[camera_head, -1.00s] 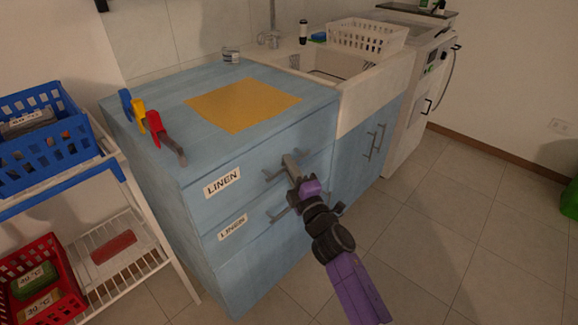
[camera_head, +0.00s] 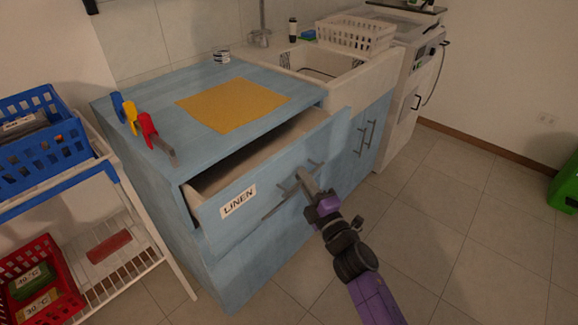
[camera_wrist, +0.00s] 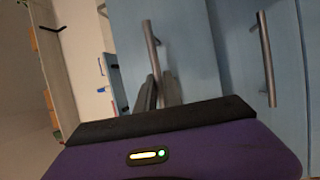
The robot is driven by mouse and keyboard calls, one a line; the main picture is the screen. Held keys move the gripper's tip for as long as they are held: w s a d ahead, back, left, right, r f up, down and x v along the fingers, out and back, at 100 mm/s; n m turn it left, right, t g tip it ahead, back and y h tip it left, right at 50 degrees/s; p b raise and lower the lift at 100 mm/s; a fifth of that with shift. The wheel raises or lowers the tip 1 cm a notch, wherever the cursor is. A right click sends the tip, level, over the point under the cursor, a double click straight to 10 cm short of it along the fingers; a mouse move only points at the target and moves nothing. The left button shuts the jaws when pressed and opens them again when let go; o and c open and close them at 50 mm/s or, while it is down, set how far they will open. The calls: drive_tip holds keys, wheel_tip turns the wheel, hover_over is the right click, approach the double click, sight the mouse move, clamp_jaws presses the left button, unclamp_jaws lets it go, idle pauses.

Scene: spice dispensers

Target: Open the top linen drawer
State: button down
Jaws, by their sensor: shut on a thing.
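The top linen drawer (camera_head: 282,172) has a light blue front with a white "LINEN" label and stands partly pulled out of the blue cabinet (camera_head: 150,185). A gap into its pale interior shows behind the front. My gripper (camera_head: 304,178) is at the drawer's bar handle (camera_head: 288,186) and is shut on it. In the wrist view the grey bar handle (camera_wrist: 151,48) runs down to my fingers. The lower drawer is mostly hidden behind the pulled-out one.
A white rack with blue (camera_head: 40,150) and red (camera_head: 40,280) baskets stands at the left. A sink (camera_head: 320,65) is at the right. The tiled floor in front is clear.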

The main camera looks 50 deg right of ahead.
drive_tip(key=s, duration=2)
drive_tip(key=shift+s+d+p, duration=0.3)
drive_tip(key=shift+s+p, duration=0.05)
drive_tip(key=shift+s, duration=0.05)
drive_tip(key=c, duration=1.5)
unclamp_jaws()
drive_tip(key=shift+b+v, duration=0.4)
drive_tip(key=shift+v, duration=3.45)
drive_tip(key=shift+f, duration=0.1)
